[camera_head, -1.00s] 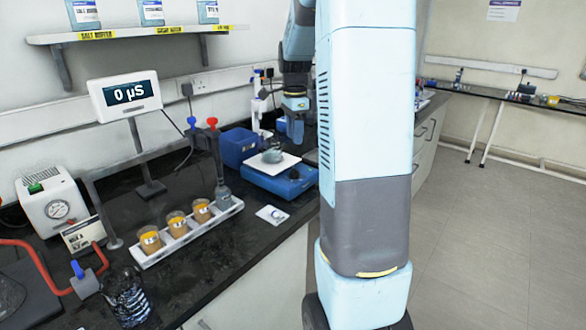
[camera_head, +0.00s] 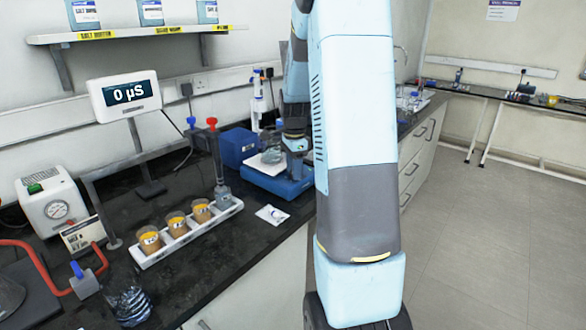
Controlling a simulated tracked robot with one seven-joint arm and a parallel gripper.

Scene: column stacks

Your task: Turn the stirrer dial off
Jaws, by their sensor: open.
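The stirrer (camera_head: 262,179) is a low blue unit with a white top plate on the black bench. A clear glass beaker (camera_head: 271,153) stands on its plate. My gripper (camera_head: 296,164) is pointing down over the stirrer's right side, to the right of the beaker. It is open, and I see nothing held in it. The dial is hidden or too small to make out, so I cannot tell its setting. I cannot tell whether the fingers touch the stirrer. My arm covers the area just right of it.
A blue box (camera_head: 238,147) stands behind the stirrer on the left. A white rack (camera_head: 190,236) with several cups stands in front left. A small white card (camera_head: 272,215) lies on the bench. A display (camera_head: 125,94) reads 0 µS. The floor at right is clear.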

